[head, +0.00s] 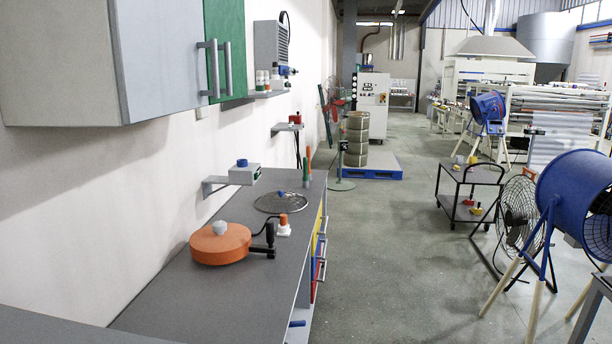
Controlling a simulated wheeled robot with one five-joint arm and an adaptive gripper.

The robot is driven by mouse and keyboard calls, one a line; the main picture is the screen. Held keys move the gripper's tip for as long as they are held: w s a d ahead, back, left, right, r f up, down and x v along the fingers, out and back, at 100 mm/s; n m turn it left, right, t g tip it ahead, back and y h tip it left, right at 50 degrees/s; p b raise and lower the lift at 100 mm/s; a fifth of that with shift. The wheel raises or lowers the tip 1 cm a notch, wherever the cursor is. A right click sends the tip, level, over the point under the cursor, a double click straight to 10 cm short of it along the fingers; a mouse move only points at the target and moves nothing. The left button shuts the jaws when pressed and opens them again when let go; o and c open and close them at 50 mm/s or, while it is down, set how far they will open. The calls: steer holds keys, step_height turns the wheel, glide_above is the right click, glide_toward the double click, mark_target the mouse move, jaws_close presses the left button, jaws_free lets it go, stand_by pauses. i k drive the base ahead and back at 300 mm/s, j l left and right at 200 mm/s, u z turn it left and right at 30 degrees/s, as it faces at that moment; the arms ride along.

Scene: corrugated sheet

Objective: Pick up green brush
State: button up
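A slim upright green item (306,175), which may be the green brush, stands at the far end of the grey counter (175,300). It is small in the head view, so I cannot tell its exact shape. A slim orange-brown upright item (309,155) is right beside or behind it. My gripper is not in view.
On the counter are an orange round pan (220,245), a dark mesh disc (281,203) and a small white and orange bottle (284,225). Grey and green cabinets (160,55) hang above. The floor (390,260) right of the counter is open; a cart (470,195) and blue fans (575,190) stand further right.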

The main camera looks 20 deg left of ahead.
mark_target(305, 182)
steer(key=z, duration=0.4)
steer(key=i+u, duration=0.25)
steer(key=i, duration=0.35)
steer(key=i+l+u, duration=0.1)
steer(key=i+u, duration=0.2)
steer(key=i, duration=0.25)
steer(key=i+u, duration=0.35)
steer(key=i, duration=3.25)
steer(key=i+u, duration=0.3)
steer(key=i, duration=0.3)
steer(key=i+l+u, duration=0.3)
steer(key=i, duration=0.3)
steer(key=i+j+u, duration=0.1)
steer(key=i+u, duration=0.15)
steer(key=u, duration=0.25)
steer(key=i+u, duration=0.3)
steer(key=u, duration=0.2)
steer(key=i+l+u, duration=0.1)
steer(key=i+u, duration=0.15)
steer(key=u, duration=2.1)
